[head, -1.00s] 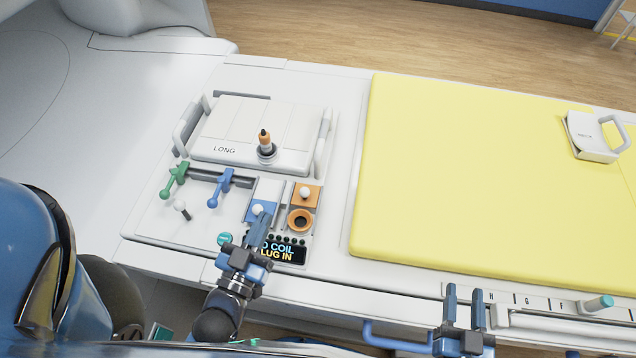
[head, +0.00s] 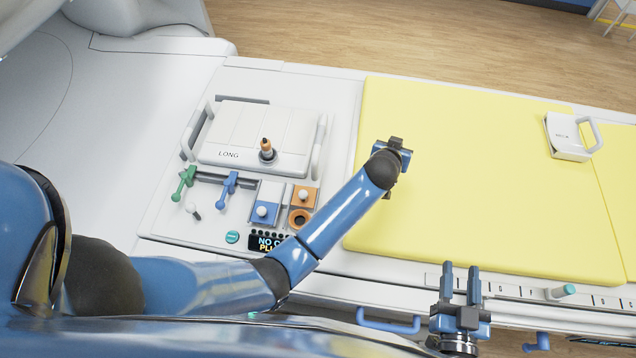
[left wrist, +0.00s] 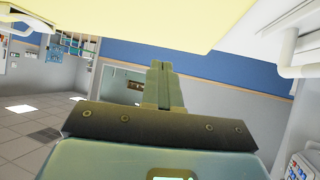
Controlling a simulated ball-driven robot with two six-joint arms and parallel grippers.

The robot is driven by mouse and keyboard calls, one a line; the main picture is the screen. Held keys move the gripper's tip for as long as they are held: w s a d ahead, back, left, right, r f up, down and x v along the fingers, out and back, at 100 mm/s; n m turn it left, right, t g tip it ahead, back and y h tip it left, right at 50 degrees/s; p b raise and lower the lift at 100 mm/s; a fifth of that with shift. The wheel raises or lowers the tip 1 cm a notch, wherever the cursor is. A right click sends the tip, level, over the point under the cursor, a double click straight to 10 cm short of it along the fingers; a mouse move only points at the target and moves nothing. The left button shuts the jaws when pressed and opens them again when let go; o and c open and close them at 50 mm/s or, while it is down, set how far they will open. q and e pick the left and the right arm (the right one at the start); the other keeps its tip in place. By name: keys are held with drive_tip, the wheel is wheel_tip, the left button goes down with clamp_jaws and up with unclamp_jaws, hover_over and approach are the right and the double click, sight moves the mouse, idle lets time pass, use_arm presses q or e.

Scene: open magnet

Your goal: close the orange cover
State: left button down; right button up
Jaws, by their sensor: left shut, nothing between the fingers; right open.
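The orange cover (head: 305,195), a small square plate with a white ball knob, sits on the control panel just behind a round orange socket (head: 299,218). The socket's dark hole is uncovered. A blue cover (head: 264,212) with a similar knob lies to their left. My left gripper (head: 393,160) is over the yellow pad, right of the covers and apart from them. Its fingers are hard to make out there, but in the left wrist view (left wrist: 161,70) they are together and empty. My right gripper (head: 460,284) is open and empty at the front edge.
A plug (head: 267,152) stands upright on the white LONG unit (head: 240,135) behind the covers. Green (head: 185,180) and blue (head: 228,185) levers stand to the left. A display (head: 268,242) lies in front, partly behind my left arm. The yellow pad (head: 470,170) is mostly clear.

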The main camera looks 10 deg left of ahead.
use_arm(q)
drive_tip(key=d+n+g+y, duration=0.1)
drive_tip(key=y, duration=0.1)
drive_tip(key=n+g+y+b, duration=0.5)
drive_tip(key=n+g+y, duration=0.4)
drive_tip(key=n+g, duration=0.1)
approach(310, 192)
wheel_tip(310, 192, down, 3)
use_arm(e)
wheel_tip(310, 192, down, 4)
drive_tip(key=f, duration=0.1)
use_arm(q)
drive_tip(key=a+p, duration=0.2)
drive_tip(key=p, duration=0.1)
drive_tip(key=shift+s+a, duration=0.25)
drive_tip(key=shift+a, duration=0.1)
drive_tip(key=shift+s+a+p, duration=0.45)
drive_tip(key=shift+s+a, duration=0.05)
drive_tip(key=shift+a, duration=0.15)
use_arm(e)
wheel_tip(310, 192, up, 5)
drive_tip(key=shift+f, duration=0.2)
use_arm(q)
drive_tip(key=shift+w+f, duration=0.1)
use_arm(e)
drive_tip(key=shift+f, duration=0.15)
